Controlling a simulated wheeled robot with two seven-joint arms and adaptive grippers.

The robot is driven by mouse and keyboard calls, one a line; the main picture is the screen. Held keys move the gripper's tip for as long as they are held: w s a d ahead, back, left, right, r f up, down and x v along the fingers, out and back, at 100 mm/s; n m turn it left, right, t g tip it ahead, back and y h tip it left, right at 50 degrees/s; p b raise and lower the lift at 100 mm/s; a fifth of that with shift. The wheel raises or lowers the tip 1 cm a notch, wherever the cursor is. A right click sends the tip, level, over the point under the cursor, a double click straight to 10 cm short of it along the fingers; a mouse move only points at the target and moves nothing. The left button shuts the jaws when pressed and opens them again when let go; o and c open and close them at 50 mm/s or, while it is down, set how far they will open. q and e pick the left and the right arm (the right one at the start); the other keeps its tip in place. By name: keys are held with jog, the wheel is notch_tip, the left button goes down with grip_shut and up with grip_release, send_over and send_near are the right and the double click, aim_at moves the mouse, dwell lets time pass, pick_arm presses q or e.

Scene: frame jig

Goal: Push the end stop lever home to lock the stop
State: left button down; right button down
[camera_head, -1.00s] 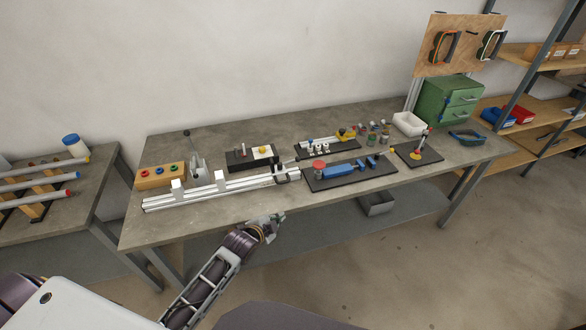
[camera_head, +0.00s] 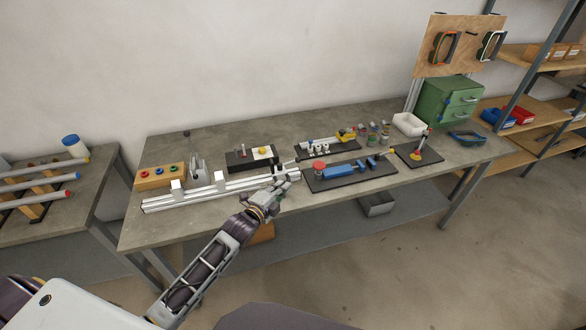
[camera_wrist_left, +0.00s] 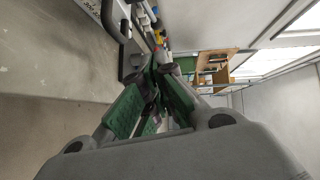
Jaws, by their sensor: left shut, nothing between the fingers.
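The long aluminium rail jig (camera_head: 235,186) lies along the front of the table. Its end stop (camera_head: 279,170) sits at the rail's right end and is partly covered by my left gripper (camera_head: 287,184); I cannot make out the lever or its position. In the left wrist view, a pale and black fitting (camera_wrist_left: 122,28) at top left looks like the end stop. My left gripper's green-padded fingers (camera_wrist_left: 158,66) are shut and empty, just in front of and beside the rail end. Whether they touch it, I cannot tell. My right gripper is not in view.
A black board with a blue block (camera_head: 345,173) lies just right of the rail end. A black tray with a yellow knob (camera_head: 262,152) stands behind it. A wooden block with coloured rings (camera_head: 160,176) is at the left. The space before the table's front edge is clear.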

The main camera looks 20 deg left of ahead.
pick_arm(q)
jog(key=shift+w, duration=0.2)
jog(key=a+p+x, duration=0.1)
jog(key=a+x, duration=0.1)
jog(key=x, duration=1)
jog(key=shift+w+a+f, duration=0.25)
jog(key=shift+w, duration=0.25)
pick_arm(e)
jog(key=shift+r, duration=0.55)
pick_arm(q)
jog(key=shift+w, duration=0.1)
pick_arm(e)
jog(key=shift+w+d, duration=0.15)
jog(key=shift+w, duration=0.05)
pick_arm(q)
jog(key=shift+d, duration=0.1)
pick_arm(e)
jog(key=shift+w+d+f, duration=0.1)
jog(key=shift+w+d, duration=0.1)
